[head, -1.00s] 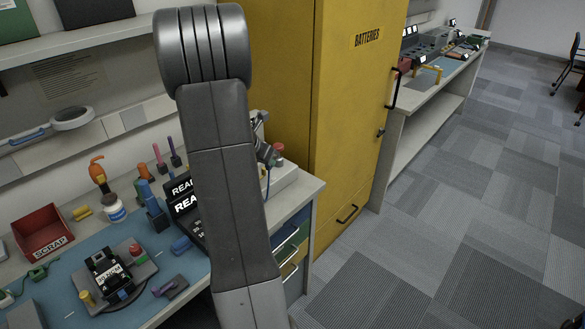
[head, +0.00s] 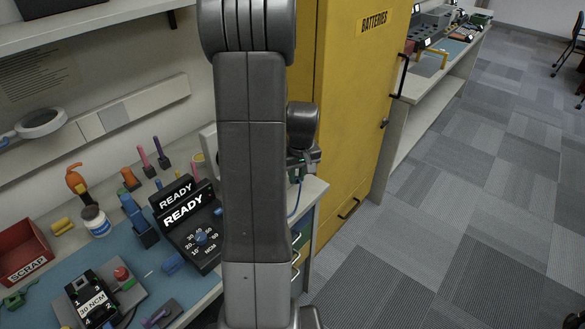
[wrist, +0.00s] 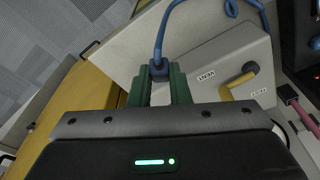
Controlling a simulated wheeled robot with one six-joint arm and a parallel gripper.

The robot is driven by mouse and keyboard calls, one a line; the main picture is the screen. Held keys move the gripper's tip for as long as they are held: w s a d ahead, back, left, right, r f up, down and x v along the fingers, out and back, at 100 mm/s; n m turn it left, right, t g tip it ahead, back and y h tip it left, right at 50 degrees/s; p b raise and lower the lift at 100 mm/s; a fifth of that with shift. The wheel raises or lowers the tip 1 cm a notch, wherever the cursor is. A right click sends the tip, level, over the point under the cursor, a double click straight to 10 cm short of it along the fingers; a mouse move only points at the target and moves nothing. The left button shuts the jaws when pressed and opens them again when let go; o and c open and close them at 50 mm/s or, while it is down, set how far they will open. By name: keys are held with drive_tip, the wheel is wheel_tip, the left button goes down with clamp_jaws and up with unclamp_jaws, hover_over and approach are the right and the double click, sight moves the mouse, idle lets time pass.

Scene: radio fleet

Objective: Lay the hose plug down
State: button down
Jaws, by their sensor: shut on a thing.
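My gripper (wrist: 160,78) has green fingers, and they are shut on the blue hose plug (wrist: 159,69) in the wrist view. A blue hose (wrist: 166,28) runs from the plug and curls away at the top. The plug is held over or in front of a pale box (wrist: 190,58) with a label reading VENT and a yellow handle (wrist: 237,79). I cannot tell whether the plug touches the box. In the head view my arm hides most of this area. My wrist shows to the right of the arm, with the blue hose (head: 296,203) hanging below it.
A black READY display unit (head: 187,222), a blue mat (head: 60,283), a red scrap bin (head: 22,252) and upright tools occupy the bench left of my arm. A yellow battery cabinet (head: 350,110) stands close on the right. Carpeted floor beyond it is open.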

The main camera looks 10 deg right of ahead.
drive_tip(key=shift+w+a+m, duration=0.1)
drive_tip(key=shift+a+m, duration=0.2)
drive_tip(key=shift+w, duration=0.1)
wheel_tip(320, 180, down, 7)
drive_tip(key=b, duration=0.6)
idle(0.3)
drive_tip(key=c, duration=1.3)
unclamp_jaws()
drive_tip(key=r, duration=0.4)
drive_tip(key=s+r, duration=0.1)
drive_tip(key=r, duration=0.4)
drive_tip(key=s+r, duration=0.1)
drive_tip(key=r, duration=0.3)
drive_tip(key=shift+s+d+r, duration=0.15)
drive_tip(key=shift+s+r, duration=0.05)
drive_tip(key=shift+r, duration=0.15)
